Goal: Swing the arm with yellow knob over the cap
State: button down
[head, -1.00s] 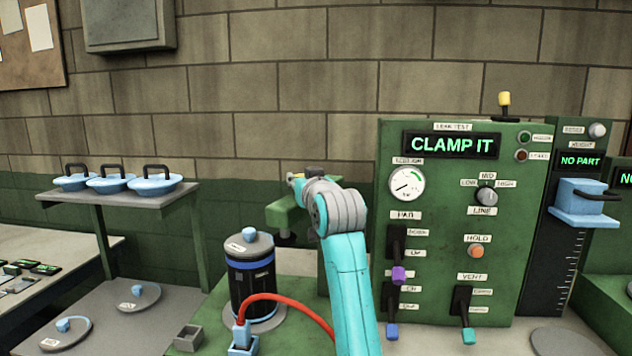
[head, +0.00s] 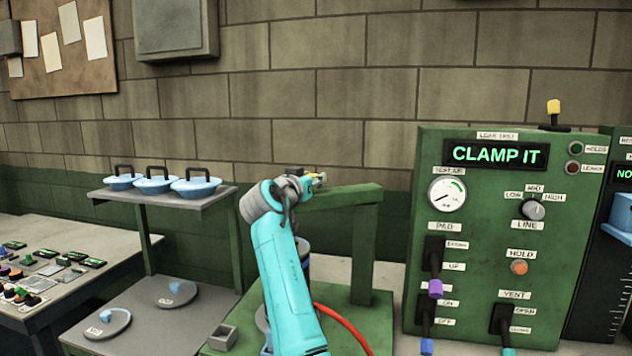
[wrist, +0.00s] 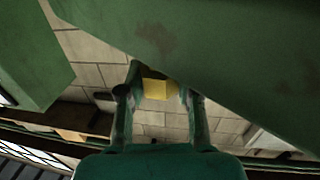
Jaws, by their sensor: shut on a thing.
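The green swing arm (head: 345,196) reaches left from the top of its upright post (head: 363,250) in the head view. My gripper (head: 314,178) is at the arm's left end. In the wrist view the yellow knob (wrist: 156,88) sits between the fingers of my gripper (wrist: 158,95), which is shut on it. The black canister (head: 304,264) shows only as a sliver behind my teal arm, below the swing arm's left end. Its cap is hidden, so I cannot tell how exactly the swing arm lines up over it.
The green test panel (head: 480,240) at right reads "CLAMP IT". A red hose (head: 342,326) curves over the green base. A shelf (head: 205,200) with blue handled lids stands at left, beside a table (head: 60,262) of small parts.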

jog(key=shift+w+a+m+h, duration=0.1)
jog(key=shift+w+m+h, duration=0.2)
jog(key=shift+w+h, duration=0.15)
jog(key=shift+r+g, duration=0.1)
jog(key=shift+g, duration=0.2)
jog(key=c, duration=0.7)
grip_release()
jog(key=shift+w, duration=0.2)
jog(key=shift+c, duration=0.2)
jog(key=shift+s+a, duration=0.1)
jog(key=v, duration=1.1)
jog(key=shift+s+a+f, duration=0.2)
jog(key=shift+s, duration=0.15)
